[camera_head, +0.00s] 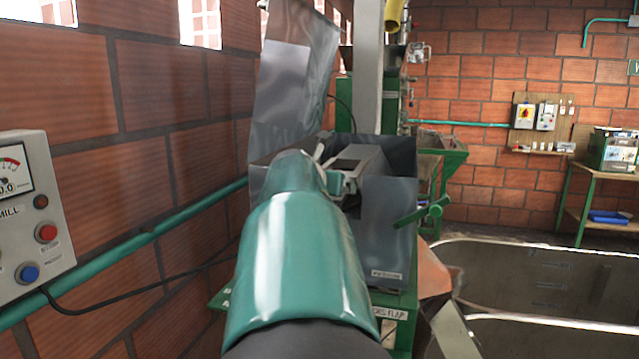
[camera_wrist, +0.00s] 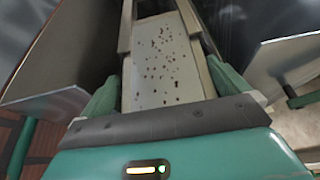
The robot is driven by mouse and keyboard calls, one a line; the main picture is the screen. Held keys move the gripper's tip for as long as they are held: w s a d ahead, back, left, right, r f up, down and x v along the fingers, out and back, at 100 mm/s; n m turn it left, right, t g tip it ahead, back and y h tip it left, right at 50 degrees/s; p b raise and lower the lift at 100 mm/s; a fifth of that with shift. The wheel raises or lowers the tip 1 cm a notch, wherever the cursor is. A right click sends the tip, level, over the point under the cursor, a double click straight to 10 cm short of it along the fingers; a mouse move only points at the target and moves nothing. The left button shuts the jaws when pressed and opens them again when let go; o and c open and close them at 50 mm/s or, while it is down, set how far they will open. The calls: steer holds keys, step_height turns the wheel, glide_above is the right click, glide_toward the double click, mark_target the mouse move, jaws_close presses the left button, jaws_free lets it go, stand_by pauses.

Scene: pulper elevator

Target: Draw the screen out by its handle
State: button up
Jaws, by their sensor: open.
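In the wrist view a pale plate with several small dark holes, which looks like the screen (camera_wrist: 165,60), lies in a beige frame. My gripper (camera_wrist: 163,80) is open, with one green finger on each side of this plate. I cannot tell whether the fingers touch it. No separate screen handle can be made out; it may be hidden by the gripper body.
The tall metal lid (camera_head: 290,85) stands raised at the left of the housing. A green lever (camera_head: 423,211) sticks out on its right side. A brick wall and a mill control box (camera_head: 35,215) are on the left. A metal trough (camera_head: 545,280) lies at right.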

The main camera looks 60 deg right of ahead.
steer(key=shift+s+a+r, duration=0.2)
steer(key=shift+s+r, duration=0.05)
steer(key=shift+s, duration=0.2)
steer(key=shift+w+d+f, duration=0.2)
steer(key=shift+w+d, duration=0.1)
steer(key=shift+s+a+r, duration=0.15)
steer(key=shift+s+a, duration=0.05)
steer(key=shift+s, duration=0.15)
steer(key=shift+c, duration=0.4)
steer(key=shift+w+d, duration=0.1)
steer(key=shift+w, duration=0.05)
steer(key=c, duration=0.9)
steer(key=shift+a, duration=0.8)
steer(key=shift+s+a, duration=0.3)
steer(key=shift+a, duration=1.45)
steer(key=shift+s+a, duration=0.25)
steer(key=shift+a, duration=1.45)
steer(key=shift+s+a, duration=0.3)
steer(key=shift+a, duration=1.45)
steer(key=shift+a+r, duration=0.1)
